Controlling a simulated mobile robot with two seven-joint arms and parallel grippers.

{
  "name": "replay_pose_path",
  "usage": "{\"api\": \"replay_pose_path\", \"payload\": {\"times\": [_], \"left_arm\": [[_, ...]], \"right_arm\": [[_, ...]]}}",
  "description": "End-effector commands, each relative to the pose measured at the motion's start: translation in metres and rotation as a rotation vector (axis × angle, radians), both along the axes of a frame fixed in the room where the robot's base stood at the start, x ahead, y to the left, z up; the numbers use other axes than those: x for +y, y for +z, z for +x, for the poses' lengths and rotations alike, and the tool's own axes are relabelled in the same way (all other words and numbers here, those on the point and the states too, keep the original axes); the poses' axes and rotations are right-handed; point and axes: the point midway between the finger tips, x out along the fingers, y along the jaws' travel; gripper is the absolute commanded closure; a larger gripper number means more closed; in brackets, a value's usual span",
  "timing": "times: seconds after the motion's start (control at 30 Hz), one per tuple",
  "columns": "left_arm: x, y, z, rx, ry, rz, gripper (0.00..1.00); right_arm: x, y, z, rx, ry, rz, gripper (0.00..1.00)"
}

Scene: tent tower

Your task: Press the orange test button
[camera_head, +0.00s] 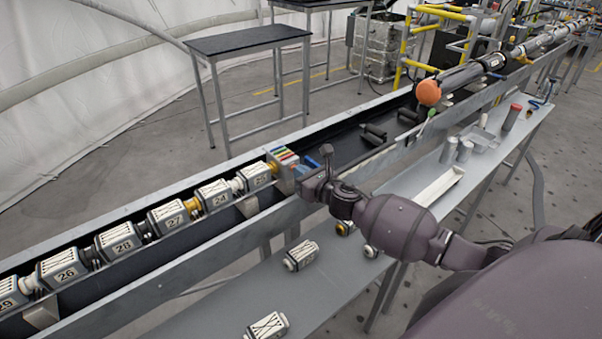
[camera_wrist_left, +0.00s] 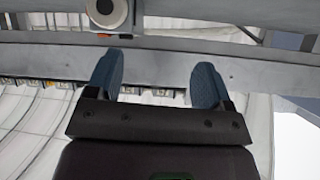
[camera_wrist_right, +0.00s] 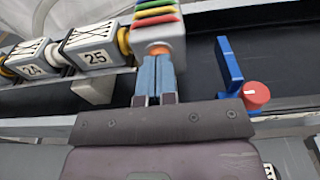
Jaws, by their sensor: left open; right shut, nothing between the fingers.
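The grey box (camera_head: 280,172) with coloured stripes on top stands at the end of the row of numbered modules in the trough. In the right wrist view, an orange round button (camera_wrist_right: 158,48) shows on the near face of this box (camera_wrist_right: 172,40). My right gripper (camera_wrist_right: 157,60) is shut and empty, its blue fingertips at the button's lower edge and hiding part of it. I cannot tell whether they touch. In the head view, my right gripper (camera_head: 303,172) is beside the box. My left gripper (camera_wrist_left: 155,75) is open and empty before a grey beam, outside the head view.
A module marked 25 (camera_wrist_right: 95,50) adjoins the box on the left. A blue bracket (camera_wrist_right: 229,65) and red cap (camera_wrist_right: 256,95) stand to the right. Loose modules (camera_head: 301,255) lie on the lower shelf. A large orange ball (camera_head: 428,92) is farther along the trough.

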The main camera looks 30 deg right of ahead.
Motion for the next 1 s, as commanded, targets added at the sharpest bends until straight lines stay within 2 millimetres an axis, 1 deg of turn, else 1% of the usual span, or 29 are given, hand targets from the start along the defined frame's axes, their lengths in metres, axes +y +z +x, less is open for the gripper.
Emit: {"api": "replay_pose_path", "payload": {"times": [0.27,0.5,0.57,1.0], "left_arm": [[0.0,0.001,0.001,-0.002,-0.001,0.001,0.26],[0.0,-0.002,0.001,-0.001,-0.001,0.0,0.26],[0.0,-0.002,0.0,0.001,0.0,0.001,0.26],[0.001,-0.003,-0.002,0.005,0.001,0.002,0.26]], "right_arm": [[0.0,0.0,0.001,0.0,0.0,0.0,1.0],[0.001,0.0,0.018,-0.002,0.0,-0.001,1.0],[0.001,0.0,0.02,-0.002,0.0,-0.001,1.0],[-0.001,0.004,0.021,-0.007,-0.002,-0.001,1.0]]}}
